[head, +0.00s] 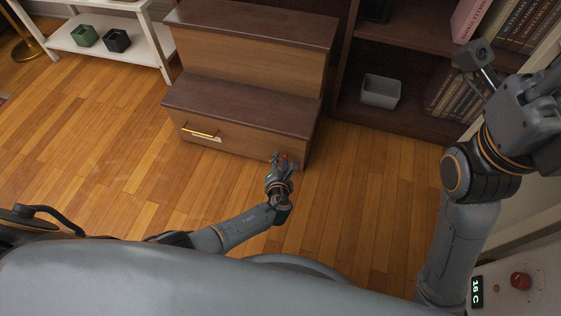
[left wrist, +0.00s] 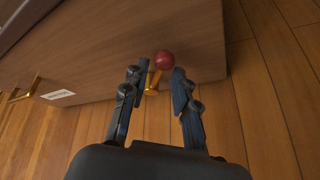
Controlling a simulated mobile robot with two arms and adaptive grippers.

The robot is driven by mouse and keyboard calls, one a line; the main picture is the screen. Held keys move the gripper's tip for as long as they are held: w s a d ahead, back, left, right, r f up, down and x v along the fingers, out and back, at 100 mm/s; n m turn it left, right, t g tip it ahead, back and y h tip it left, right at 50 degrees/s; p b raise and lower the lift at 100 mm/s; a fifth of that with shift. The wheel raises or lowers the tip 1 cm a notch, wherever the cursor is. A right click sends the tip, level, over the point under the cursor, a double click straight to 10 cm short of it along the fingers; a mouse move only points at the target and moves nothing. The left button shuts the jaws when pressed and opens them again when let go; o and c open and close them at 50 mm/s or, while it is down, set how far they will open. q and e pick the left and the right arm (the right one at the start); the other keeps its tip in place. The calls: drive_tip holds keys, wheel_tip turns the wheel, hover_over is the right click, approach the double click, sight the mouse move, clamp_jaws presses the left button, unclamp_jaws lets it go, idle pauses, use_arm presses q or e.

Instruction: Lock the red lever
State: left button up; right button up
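The red lever shows in the left wrist view as a red ball knob (left wrist: 164,60) on a short gold stem (left wrist: 153,80), on the front of a brown wooden step cabinet (left wrist: 110,50). My left gripper (left wrist: 158,78) is open, with its fingers on either side of the stem and the knob near the tips. I cannot tell whether a finger touches it. In the head view the knob (head: 284,157) is a small red spot at the cabinet's lower right, partly hidden by my left gripper (head: 280,161). My right gripper (head: 545,88) is at the upper right, its fingertips unclear.
The cabinet drawer has a gold handle (head: 200,131) and a white label. A dark bookshelf with a grey bin (head: 381,91) stands right of the cabinet. A white shelf (head: 105,38) stands left. A panel with a red knob (head: 520,281) is at the lower right. The floor is clear.

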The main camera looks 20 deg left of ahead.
use_arm(q)
drive_tip(key=shift+r, duration=0.1)
wheel_tip(320, 180, up, 10)
drive_tip(key=shift+f, duration=0.1)
idle(0.8)
